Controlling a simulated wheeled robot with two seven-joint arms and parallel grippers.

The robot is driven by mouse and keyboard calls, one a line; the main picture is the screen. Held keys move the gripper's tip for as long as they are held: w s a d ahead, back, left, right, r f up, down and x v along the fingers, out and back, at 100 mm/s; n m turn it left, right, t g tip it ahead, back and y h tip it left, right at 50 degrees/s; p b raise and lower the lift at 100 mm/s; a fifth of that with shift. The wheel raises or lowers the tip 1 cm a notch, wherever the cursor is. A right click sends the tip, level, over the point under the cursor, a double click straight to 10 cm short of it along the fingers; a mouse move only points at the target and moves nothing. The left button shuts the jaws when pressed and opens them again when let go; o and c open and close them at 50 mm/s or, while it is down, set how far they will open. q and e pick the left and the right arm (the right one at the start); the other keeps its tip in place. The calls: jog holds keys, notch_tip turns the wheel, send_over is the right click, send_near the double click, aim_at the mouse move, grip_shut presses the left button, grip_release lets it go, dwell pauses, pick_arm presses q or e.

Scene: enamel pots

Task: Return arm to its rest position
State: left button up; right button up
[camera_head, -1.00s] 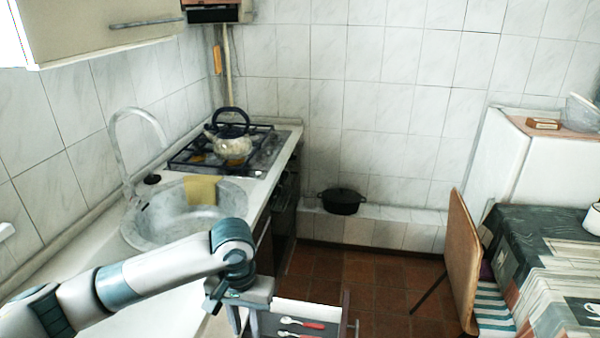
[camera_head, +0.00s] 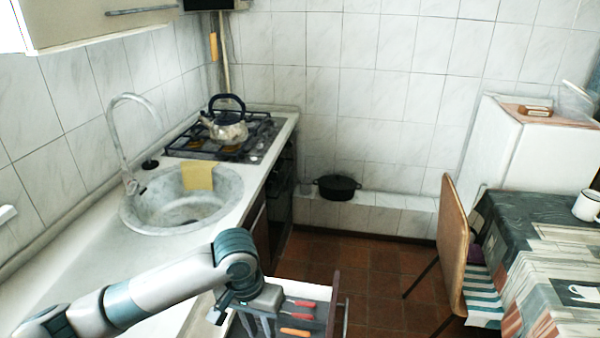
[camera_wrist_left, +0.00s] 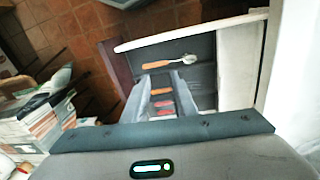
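My left arm comes in from the left in the head view, bent at its elbow joint over the counter. My left gripper (camera_head: 243,316) hangs low at the bottom, over the open drawer (camera_head: 328,309). In the left wrist view two grey fingers stand apart (camera_wrist_left: 160,96), and nothing shows gripped between them. Cutlery with orange and red handles lies in the drawer beyond the fingers, including a spoon (camera_wrist_left: 171,62). My right arm and gripper are not in view.
The counter holds a sink (camera_head: 182,203) with a yellow cloth (camera_head: 198,176). A kettle (camera_head: 228,127) stands on the stove. A black pot (camera_head: 337,188) sits on the tiled ledge. At right are a chair (camera_head: 453,240) and a table (camera_head: 545,245) with a white mug (camera_head: 587,205). Floor between is clear.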

pick_arm(q)
jog(key=s+d+f+m+t+h, duration=0.1)
jog(key=s+d+f+t+h, duration=0.1)
jog(key=s+d+f+h, duration=0.4)
jog(key=s+a+f+n+t+y, duration=0.1)
jog(key=s+a+f+y, duration=0.3)
jog(key=s+a, duration=0.6)
jog(key=s+a+f+n+y, duration=0.1)
jog(key=s+a+f+y, duration=0.25)
jog(key=s+a, duration=0.6)
notch_tip(320, 180, down, 32)
jog(key=s+r+g+b, duration=0.1)
jog(key=b, duration=0.1)
jog(key=s+a+f, duration=0.2)
jog(key=s+f, duration=0.7)
jog(key=s+a+f+g+b, duration=0.1)
jog(key=s+f, duration=0.7)
jog(key=f, duration=0.1)
jog(key=shift+s+a+f, duration=0.35)
jog(key=shift+s+f, duration=0.05)
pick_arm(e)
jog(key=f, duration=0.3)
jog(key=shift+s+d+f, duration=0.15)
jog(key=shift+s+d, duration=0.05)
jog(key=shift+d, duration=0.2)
